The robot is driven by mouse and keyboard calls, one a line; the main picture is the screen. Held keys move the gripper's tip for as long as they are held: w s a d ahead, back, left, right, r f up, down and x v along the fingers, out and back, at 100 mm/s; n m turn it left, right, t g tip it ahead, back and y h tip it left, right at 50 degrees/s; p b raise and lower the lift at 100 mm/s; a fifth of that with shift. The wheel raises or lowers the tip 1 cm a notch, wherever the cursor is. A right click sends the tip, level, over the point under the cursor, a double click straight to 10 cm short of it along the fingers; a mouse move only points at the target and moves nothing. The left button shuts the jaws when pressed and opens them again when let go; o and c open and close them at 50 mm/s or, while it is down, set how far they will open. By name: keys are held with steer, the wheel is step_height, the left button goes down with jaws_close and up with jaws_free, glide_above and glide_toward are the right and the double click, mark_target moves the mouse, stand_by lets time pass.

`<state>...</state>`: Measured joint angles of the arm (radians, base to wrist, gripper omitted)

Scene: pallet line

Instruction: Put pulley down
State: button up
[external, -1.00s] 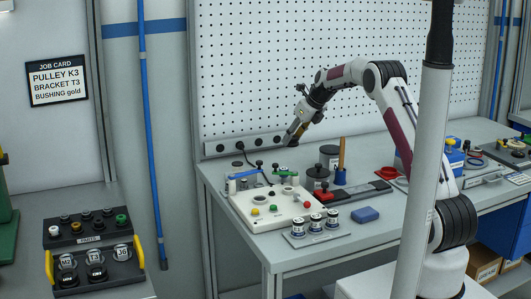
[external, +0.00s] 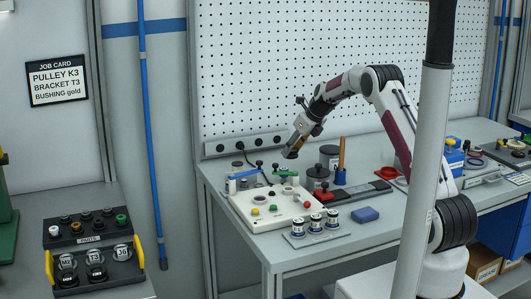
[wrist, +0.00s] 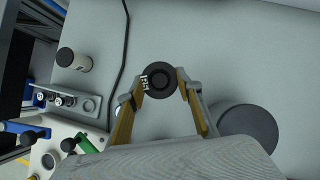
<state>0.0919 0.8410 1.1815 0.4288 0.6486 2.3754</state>
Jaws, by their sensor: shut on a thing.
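My gripper (external: 296,146) is in the air above the back of the workbench in the external view. In the wrist view its two yellow fingers (wrist: 160,82) are shut on a dark round pulley (wrist: 158,88), one on each side. The pulley has a white marking near its left edge that is too small to read surely. The grey bench top shows around it. In the external view the pulley (external: 290,154) is a small dark shape at the fingertips.
A white fixture (external: 240,206) with coloured knobs and green and blue clamps stands below the gripper. Dark grey cylinders (external: 329,152) stand to its right; one shows in the wrist view (wrist: 248,130). A black cable (wrist: 121,65) crosses the bench. A parts rack (external: 90,240) is far left.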

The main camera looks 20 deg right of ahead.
mark_target(296, 156)
steer(key=shift+f, duration=0.25)
steer(key=shift+f, duration=2.5)
steer(key=shift+f, duration=0.1)
steer(key=o, duration=1.2)
steer(key=shift+v, duration=6.1)
